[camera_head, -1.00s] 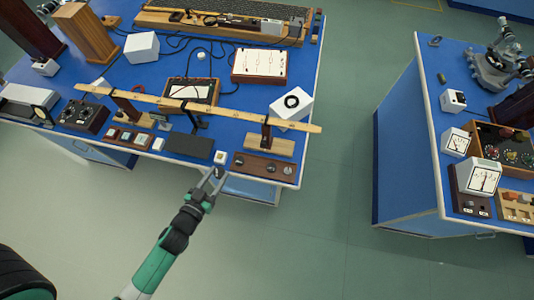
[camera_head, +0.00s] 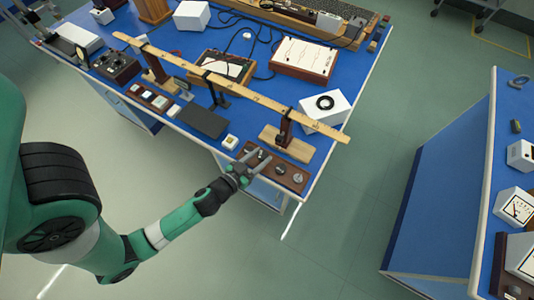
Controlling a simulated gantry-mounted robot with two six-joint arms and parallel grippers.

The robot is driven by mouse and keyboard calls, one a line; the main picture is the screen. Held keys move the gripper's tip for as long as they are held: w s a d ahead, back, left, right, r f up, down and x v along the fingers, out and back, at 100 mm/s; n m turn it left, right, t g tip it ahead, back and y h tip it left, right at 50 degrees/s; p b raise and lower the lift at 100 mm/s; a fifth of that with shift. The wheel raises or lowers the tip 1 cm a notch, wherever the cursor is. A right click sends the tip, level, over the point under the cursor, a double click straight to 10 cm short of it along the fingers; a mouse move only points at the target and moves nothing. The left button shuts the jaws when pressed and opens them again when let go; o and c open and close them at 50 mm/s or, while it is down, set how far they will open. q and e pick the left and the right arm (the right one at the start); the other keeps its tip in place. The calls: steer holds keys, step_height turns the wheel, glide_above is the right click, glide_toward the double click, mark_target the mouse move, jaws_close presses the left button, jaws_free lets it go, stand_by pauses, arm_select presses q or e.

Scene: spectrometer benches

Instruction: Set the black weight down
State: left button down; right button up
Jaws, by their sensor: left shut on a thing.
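My left gripper (camera_head: 259,156) reaches over the front edge of the blue bench, at the left end of a brown wooden weight board (camera_head: 272,172). It is shut on a small dark thing between its fingertips, which looks like the black weight (camera_head: 262,154). I cannot tell whether the weight touches the board. Two round grey weights sit on the board to the right, one (camera_head: 280,170) in the middle and one (camera_head: 297,178) near the right end. My right gripper is not in view.
A long wooden beam (camera_head: 225,88) on stands crosses just behind the board. A white block with a black ring (camera_head: 325,108) stands behind. Open floor separates this bench from another blue bench (camera_head: 440,190).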

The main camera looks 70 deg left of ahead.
arm_select(q)
steer(key=f+b, duration=0.2)
steer(key=f, duration=0.1)
steer(key=shift+w+f+b, duration=0.25)
steer(key=shift+w+b, duration=0.1)
steer(key=shift+w, duration=0.05)
steer(key=shift+f, duration=0.35)
steer(key=shift+s+r, duration=0.15)
steer(key=shift+r, duration=0.05)
steer(key=shift+f+b, duration=0.2)
steer(key=shift+b, duration=0.1)
steer(key=shift+c, duration=1.8)
jaws_free()
steer(key=shift+r, duration=0.15)
